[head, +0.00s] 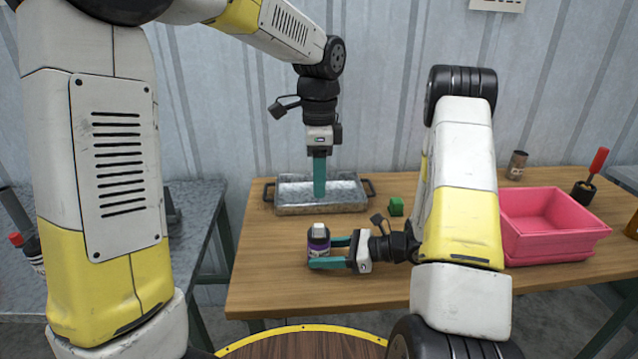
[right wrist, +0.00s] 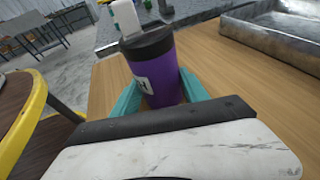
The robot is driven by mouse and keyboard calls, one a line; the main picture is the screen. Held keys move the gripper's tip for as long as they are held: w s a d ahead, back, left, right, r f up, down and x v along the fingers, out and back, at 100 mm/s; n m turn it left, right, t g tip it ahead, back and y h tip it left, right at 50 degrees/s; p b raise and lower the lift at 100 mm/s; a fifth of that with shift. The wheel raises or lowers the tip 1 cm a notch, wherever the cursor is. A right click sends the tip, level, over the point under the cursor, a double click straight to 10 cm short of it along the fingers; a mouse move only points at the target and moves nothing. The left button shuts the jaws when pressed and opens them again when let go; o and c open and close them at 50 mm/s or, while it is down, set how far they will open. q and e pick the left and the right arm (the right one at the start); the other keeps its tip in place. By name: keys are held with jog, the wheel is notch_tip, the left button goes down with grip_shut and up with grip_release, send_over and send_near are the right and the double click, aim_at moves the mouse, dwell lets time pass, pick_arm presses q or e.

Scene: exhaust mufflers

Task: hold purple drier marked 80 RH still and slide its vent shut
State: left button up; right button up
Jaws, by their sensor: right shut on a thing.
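The purple drier (head: 319,245) stands upright on the wooden table near its front edge. It has a dark top with a pale piece on it, which is the upper part in the right wrist view (right wrist: 152,67). A white label shows on its side, only partly legible. My right gripper (head: 328,252) has its teal fingers on both sides of the drier, shut on it low on the body. My left gripper (head: 319,178) points straight down over the metal tray, behind the drier and apart from it. Its fingers overlap in this view, so its opening is unclear.
The metal tray (head: 283,209) with dark handles lies at the back of the table. A small green block (head: 396,206) sits right of it. A pink bin (head: 557,250) stands at the right, with a brown can (head: 517,165) and a red-handled tool (head: 597,162) behind it.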

jog(key=o, duration=1.1)
jog(key=shift+c, duration=0.2)
